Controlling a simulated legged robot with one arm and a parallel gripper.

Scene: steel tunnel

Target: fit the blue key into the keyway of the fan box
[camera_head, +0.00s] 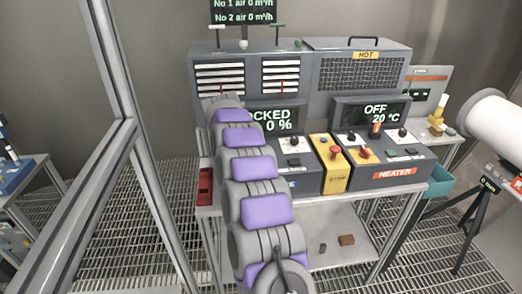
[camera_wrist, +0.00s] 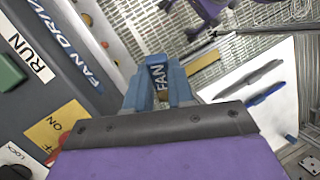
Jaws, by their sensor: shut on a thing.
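In the wrist view, my gripper (camera_wrist: 159,88) is shut on the blue key (camera_wrist: 158,76), which carries the label FAN. The key is held beyond the edge of the fan box (camera_wrist: 85,60), a dark grey box with a FAN DRIVE label that fills the left side. The key looks apart from the box, though its tip is hard to make out. In the head view, the fan box (camera_head: 293,160) is partly behind my arm, below a display (camera_head: 275,120) reading "OCKED 0 %". My gripper and the key are hidden there. I cannot make out the keyway.
A yellow box (camera_head: 328,163) and the heater box (camera_head: 385,160) stand right of the fan box. A red tray (camera_head: 205,187) sits at the bench's left edge.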

